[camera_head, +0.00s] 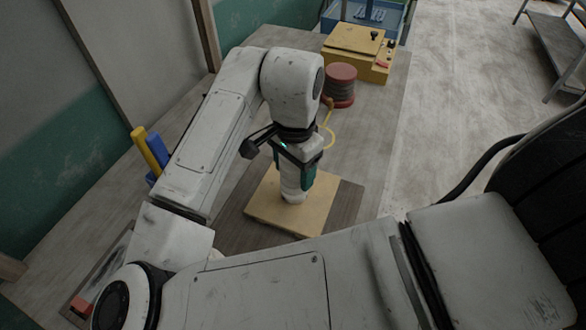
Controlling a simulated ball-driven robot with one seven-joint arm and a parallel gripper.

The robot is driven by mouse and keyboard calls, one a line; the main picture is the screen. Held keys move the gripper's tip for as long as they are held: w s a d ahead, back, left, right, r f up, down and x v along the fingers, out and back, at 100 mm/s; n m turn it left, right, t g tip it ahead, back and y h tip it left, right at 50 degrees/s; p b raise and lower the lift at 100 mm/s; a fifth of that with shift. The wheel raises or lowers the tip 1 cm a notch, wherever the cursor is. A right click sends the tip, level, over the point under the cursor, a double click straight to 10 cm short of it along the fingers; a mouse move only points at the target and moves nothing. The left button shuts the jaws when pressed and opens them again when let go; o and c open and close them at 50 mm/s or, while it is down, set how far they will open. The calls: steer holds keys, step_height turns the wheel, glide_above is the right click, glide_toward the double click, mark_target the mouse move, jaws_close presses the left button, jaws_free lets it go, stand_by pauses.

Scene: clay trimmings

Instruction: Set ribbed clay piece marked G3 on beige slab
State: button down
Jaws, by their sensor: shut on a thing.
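The beige slab (261,207) lies flat on the table, on a darker brown mat. My gripper (293,186) points down over the slab, with teal fingers on either side of a pale ribbed clay piece (292,196). The gripper is shut on this piece. The piece is upright, and its lower end is at or just above the slab; I cannot tell whether it touches. Its upper part is hidden by the gripper, and no G3 mark can be read.
A red-topped spool (341,84) with a yellow cord stands behind the slab. A yellow box (357,52) with knobs and a blue crate (395,18) are at the back. Yellow and blue pieces (151,149) are at left. The table right of the spool is clear.

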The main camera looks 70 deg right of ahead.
steer(key=shift+r, duration=0.15)
steer(key=shift+f, duration=0.25)
steer(key=shift+c, duration=1)
jaws_free()
steer(key=shift+r, duration=0.1)
step_height(320, 180, up, 12)
steer(key=shift+p, duration=0.35)
steer(key=shift+r, duration=0.1)
